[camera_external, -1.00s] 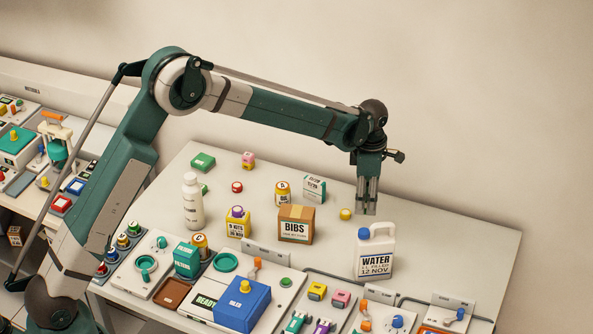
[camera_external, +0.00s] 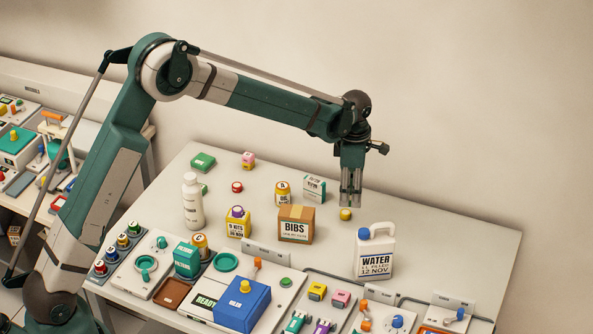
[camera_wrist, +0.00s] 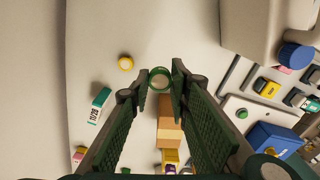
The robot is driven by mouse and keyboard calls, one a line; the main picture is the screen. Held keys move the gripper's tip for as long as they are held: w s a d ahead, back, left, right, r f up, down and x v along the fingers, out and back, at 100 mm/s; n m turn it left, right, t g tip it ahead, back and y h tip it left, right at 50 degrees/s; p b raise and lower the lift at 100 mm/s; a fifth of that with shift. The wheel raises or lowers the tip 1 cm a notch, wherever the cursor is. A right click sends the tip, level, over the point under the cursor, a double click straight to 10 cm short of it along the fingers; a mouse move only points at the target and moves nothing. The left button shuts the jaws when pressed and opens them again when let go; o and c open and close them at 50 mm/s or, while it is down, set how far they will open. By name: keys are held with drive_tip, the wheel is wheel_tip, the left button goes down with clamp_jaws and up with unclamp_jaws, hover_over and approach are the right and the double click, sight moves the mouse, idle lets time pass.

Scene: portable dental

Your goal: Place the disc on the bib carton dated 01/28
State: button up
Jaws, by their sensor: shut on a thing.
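My gripper (camera_external: 350,202) hangs above the table, fingers down, behind and right of the BIBS carton. In the wrist view, a round green-rimmed disc with a pale centre (camera_wrist: 159,78) sits between the fingertips, and my gripper is shut on it. The disc is not clear in the outside view. The brown cardboard carton (camera_external: 296,226) has a white BIBS label; its smaller date print is too small to read. The carton also shows in the wrist view (camera_wrist: 169,132), below the disc and apart from it, partly hidden by the fingers.
A white water jug (camera_external: 375,252) stands right of the carton. Yellow containers (camera_external: 238,224) and a white bottle (camera_external: 193,205) stand left. Bare table lies to the right.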

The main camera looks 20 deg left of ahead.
wheel_tip(320, 180, up, 8)
drive_tip(key=p, duration=0.5)
hover_over(297, 211)
drive_tip(key=shift+m, duration=0.3)
drive_tip(key=shift+f, duration=0.1)
drive_tip(key=shift+f, duration=3.1)
drive_tip(key=shift+f, duration=1.9)
drive_tip(key=shift+f, duration=0.2)
drive_tip(key=o, duration=0.7)
drive_tip(key=shift+c, duration=0.2)
drive_tip(key=shift+r, duration=0.2)
